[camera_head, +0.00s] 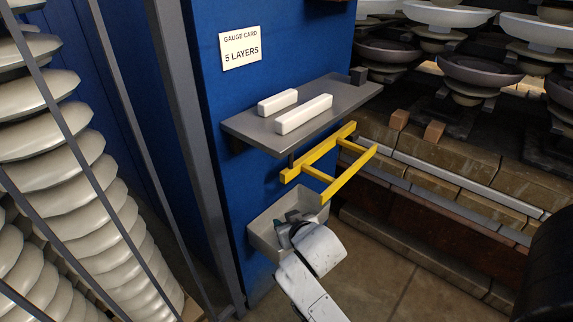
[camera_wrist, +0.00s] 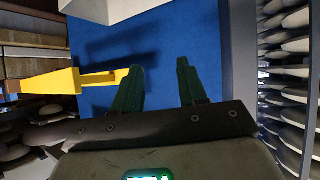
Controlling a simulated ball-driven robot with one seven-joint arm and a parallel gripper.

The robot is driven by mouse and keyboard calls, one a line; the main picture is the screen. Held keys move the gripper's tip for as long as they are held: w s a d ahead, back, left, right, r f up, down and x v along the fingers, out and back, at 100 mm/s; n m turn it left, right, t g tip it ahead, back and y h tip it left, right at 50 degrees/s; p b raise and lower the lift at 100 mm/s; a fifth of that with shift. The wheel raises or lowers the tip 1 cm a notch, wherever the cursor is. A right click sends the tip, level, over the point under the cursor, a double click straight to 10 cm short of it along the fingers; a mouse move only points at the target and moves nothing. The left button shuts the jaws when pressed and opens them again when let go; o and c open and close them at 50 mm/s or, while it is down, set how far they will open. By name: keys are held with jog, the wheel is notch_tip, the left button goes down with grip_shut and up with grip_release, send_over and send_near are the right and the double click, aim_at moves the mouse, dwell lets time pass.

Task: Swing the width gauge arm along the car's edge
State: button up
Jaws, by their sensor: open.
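The width gauge arm (camera_head: 349,181) is a yellow ladder-like frame mounted under the grey shelf on the blue panel. It sticks out to the right toward the car's edge (camera_head: 440,172), a pale metal strip along the brick-topped car. My gripper (camera_head: 292,218) is below the yellow frame, at the grey bin, its fingers partly hidden by my wrist. In the wrist view my gripper (camera_wrist: 163,75) is open, with two green fingers and only blue panel between them. The yellow arm (camera_wrist: 60,84) comes in from the left and ends at the left finger; I cannot tell whether they touch.
A grey shelf (camera_head: 350,98) holds two white bars (camera_head: 303,113) and a dark block. A grey bin (camera_head: 262,232) hangs below on the blue panel (camera_head: 225,105). Insulator stacks (camera_head: 65,170) stand behind bars at left; others stand on the car. Floor is open at lower right.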

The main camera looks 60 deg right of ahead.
jog(key=w+d+r+m+t+h+b, duration=0.2)
jog(key=d+h+b, duration=0.1)
jog(key=d, duration=0.5)
jog(key=t+h+b, duration=0.2)
jog(key=h, duration=0.1)
send_near(291, 156)
jog(key=p+x, duration=0.1)
jog(key=x, duration=1)
jog(key=shift+d+f, duration=0.1)
grip_shut()
